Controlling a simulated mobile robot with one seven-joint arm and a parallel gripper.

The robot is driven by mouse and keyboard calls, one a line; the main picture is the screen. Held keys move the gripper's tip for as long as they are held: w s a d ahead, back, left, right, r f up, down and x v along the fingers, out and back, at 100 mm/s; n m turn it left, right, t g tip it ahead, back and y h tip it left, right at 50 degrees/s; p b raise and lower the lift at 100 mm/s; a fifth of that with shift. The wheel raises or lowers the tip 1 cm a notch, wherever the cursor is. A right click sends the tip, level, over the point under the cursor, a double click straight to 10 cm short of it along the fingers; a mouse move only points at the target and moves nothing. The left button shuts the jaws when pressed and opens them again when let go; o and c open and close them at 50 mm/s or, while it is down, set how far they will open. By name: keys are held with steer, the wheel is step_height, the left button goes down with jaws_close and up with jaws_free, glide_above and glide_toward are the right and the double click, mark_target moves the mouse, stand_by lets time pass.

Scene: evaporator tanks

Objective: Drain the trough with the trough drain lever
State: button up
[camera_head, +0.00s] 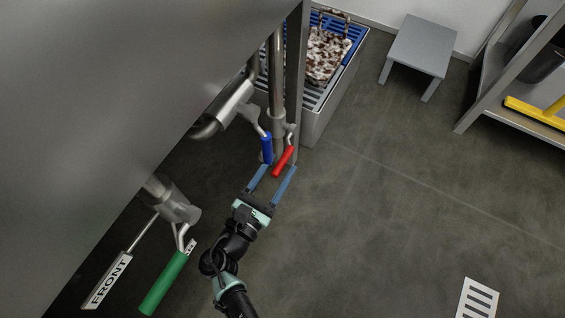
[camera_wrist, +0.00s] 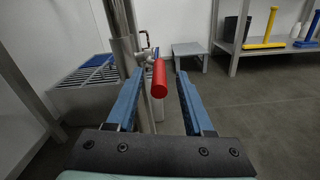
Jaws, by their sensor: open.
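A red-handled lever (camera_head: 283,161) hangs from a vertical pipe beside the steel tank. It also shows in the wrist view (camera_wrist: 160,80), its end pointing at the camera between my fingers. My gripper (camera_head: 279,169) is open, its blue fingertips around or just short of the red handle; no contact is visible. A blue-handled lever (camera_head: 267,148) is just left of the red one. A green-handled lever (camera_head: 165,283) is at lower left, by a tag reading FRONT (camera_head: 107,281). No label shows which lever is the trough drain.
The large steel tank (camera_head: 130,90) fills the upper left. A grated floor box (camera_head: 325,108) with a brown-and-white item (camera_head: 326,55) stands behind the pipes. A grey stool (camera_head: 420,48) and a shelf (camera_head: 490,100) are at upper right.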

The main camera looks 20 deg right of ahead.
steer(key=shift+b+x, duration=0.3)
steer(key=shift+x, duration=0.95)
jaws_close()
steer(key=shift+a, duration=0.1)
stand_by(0.4)
